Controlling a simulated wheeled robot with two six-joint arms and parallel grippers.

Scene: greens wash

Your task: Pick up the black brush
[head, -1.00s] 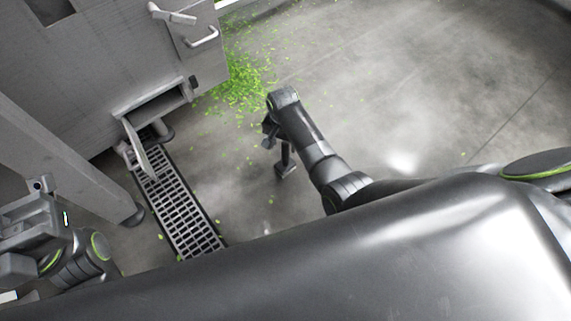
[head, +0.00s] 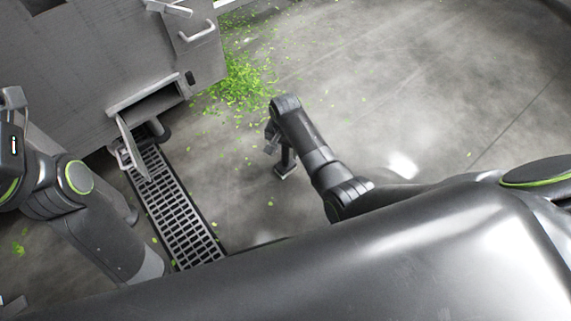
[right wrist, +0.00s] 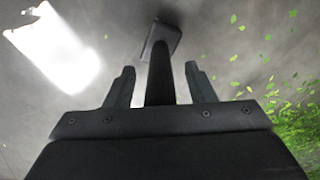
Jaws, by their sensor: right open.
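The black brush (head: 286,158) shows as a dark handle with a flat block at its lower end, near the floor in the middle of the head view. In the right wrist view its handle runs up between my fingers to the dark rectangular head (right wrist: 164,36). My right gripper (right wrist: 160,88) is open, with a finger on each side of the handle and a visible gap on both sides. In the head view the right gripper (head: 271,137) is mostly hidden by its own arm. My left arm is at the left edge; its fingers cannot be made out.
Green leaf scraps (head: 240,80) lie scattered on the grey floor. A metal cabinet (head: 80,50) with an open flap (head: 132,147) stands at upper left. A floor drain grate (head: 180,215) runs below it. The floor to the right is clear.

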